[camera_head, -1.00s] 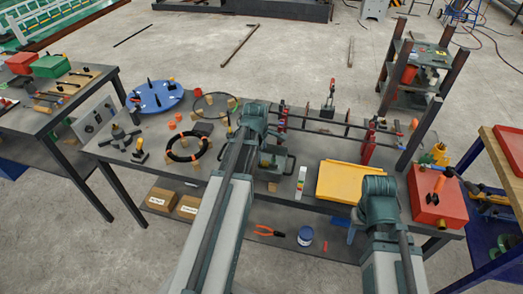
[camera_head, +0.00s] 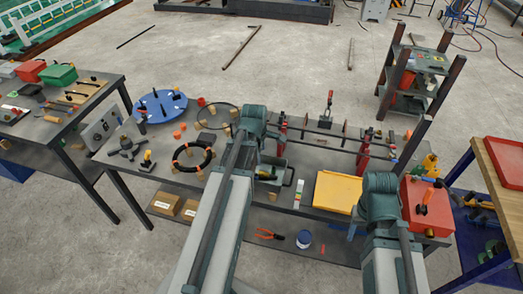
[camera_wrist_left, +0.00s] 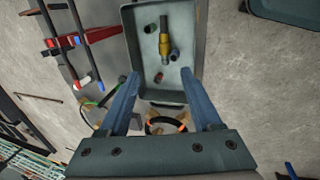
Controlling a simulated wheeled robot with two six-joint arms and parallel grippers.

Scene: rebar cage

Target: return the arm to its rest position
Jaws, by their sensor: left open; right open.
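My left arm (camera_head: 222,205) reaches up the middle of the head view, with its bent joint over the workbench. Beyond the fingertips is a grey tray (camera_wrist_left: 127,45) holding a brass-and-dark fitting (camera_wrist_left: 163,38) and small dark pieces. In the head view my left gripper is hidden by its own arm. My right arm (camera_head: 385,235) is folded at the lower right; its gripper cannot be made out.
The workbench (camera_head: 115,170) carries a blue disc (camera_head: 175,99), a black ring (camera_head: 208,160), a bar frame with red clamps (camera_head: 363,152), a yellow tray (camera_head: 338,192) and a red box (camera_head: 427,207). A wooden-topped table (camera_head: 490,160) stands close at right. Open floor (camera_head: 290,60) lies beyond.

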